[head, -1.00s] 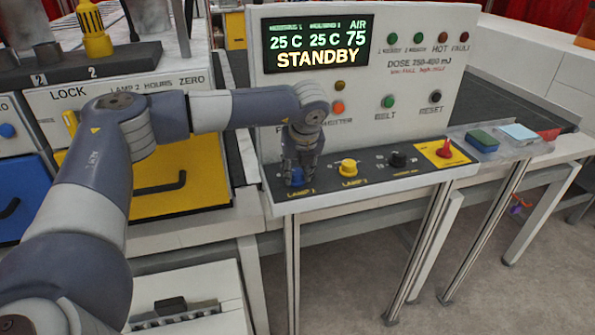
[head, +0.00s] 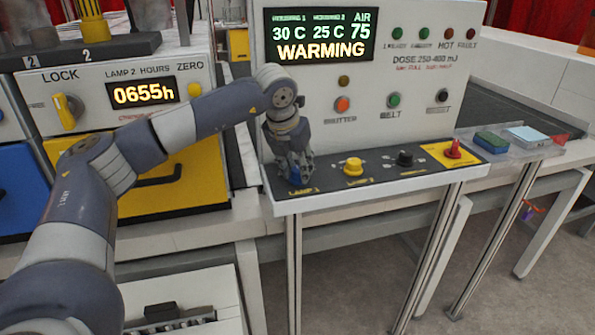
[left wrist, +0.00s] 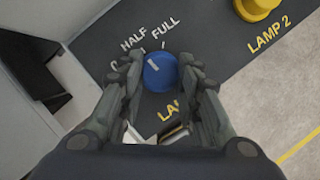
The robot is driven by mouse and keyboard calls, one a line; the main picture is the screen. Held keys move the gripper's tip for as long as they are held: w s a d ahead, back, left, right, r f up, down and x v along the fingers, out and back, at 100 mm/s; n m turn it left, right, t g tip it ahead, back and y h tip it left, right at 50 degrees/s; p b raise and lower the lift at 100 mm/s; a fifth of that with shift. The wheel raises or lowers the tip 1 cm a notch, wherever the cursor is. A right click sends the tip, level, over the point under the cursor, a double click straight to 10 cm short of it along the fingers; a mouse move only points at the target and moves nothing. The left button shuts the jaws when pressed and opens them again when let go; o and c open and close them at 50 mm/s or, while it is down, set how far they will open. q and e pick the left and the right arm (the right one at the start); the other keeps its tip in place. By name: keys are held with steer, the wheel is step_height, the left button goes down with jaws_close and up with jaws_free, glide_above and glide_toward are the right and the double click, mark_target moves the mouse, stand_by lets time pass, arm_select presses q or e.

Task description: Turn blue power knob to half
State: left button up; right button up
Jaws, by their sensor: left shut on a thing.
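The blue power knob (left wrist: 161,74) for lamp 1 sits on the dark sloping strip of the control panel. In the left wrist view its white mark points up-left, toward the HALF label (left wrist: 133,38). The FULL label (left wrist: 165,28) is right of HALF; the third label is mostly hidden by a finger. My left gripper (left wrist: 161,80) is shut on the knob, one finger on each side. In the head view the left gripper (head: 297,170) covers most of the blue knob (head: 298,180). The display (head: 320,36) reads WARMING, with 30 C, 25 C and AIR 75. My right gripper is not in view.
Right of the blue knob stand a yellow lamp 2 knob (head: 353,168), a black knob (head: 404,159) and a red switch (head: 453,150). Buttons line the upright panel above. A clear tray (head: 510,148) with small blocks juts out at right.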

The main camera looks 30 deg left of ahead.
arm_select(q)
steer(key=shift+m, duration=0.3)
stand_by(0.4)
steer(key=o, duration=1.1)
steer(key=v, duration=1.2)
steer(key=shift+a, duration=0.2)
